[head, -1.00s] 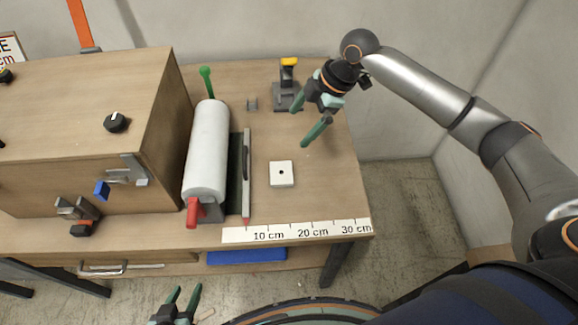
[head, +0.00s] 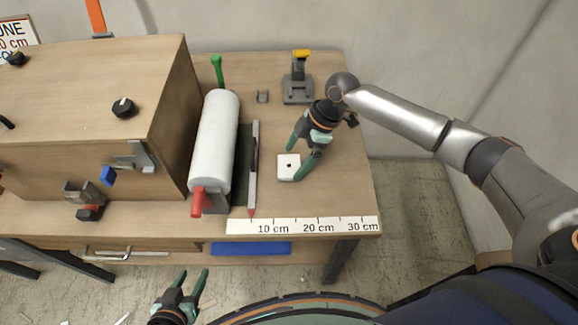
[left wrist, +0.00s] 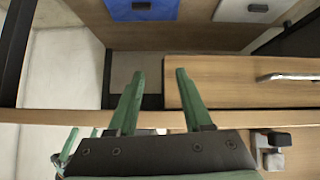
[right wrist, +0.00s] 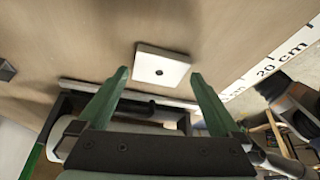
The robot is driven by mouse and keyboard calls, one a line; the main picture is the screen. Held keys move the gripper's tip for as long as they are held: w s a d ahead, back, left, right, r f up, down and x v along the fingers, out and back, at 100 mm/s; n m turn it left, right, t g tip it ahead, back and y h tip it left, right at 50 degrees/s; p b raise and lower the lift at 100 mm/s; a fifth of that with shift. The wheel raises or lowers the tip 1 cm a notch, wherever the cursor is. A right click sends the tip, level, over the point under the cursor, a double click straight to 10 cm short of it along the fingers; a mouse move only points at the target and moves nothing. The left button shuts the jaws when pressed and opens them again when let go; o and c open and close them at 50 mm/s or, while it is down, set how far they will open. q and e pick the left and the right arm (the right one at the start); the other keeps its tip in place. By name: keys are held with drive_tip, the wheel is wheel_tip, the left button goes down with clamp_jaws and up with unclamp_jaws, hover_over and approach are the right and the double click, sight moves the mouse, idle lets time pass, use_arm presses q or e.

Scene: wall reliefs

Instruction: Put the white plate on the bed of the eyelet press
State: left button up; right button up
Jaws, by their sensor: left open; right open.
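The white plate (head: 288,167) is a small flat square with a dark hole in its middle, lying on the table. It also shows in the right wrist view (right wrist: 161,68), just beyond the fingertips. My right gripper (head: 301,162) is open, its fingers near the plate, one at its right edge in the head view. Whether it touches cannot be told. The eyelet press (head: 298,84) is grey with a yellow top and stands at the back of the table, behind my right gripper. My left gripper (head: 192,277) is open and empty, low in front of the table.
A white roll (head: 214,140) with a red handle and a green knob stands left of the plate, beside a grey bar (head: 253,165). A wooden box (head: 90,110) fills the left. A ruler strip (head: 305,226) runs along the front edge.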

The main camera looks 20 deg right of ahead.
drive_tip(key=shift+x, duration=0.85)
drive_tip(key=shift+r, duration=0.1)
drive_tip(key=shift+c, duration=0.2)
drive_tip(key=c, duration=1.1)
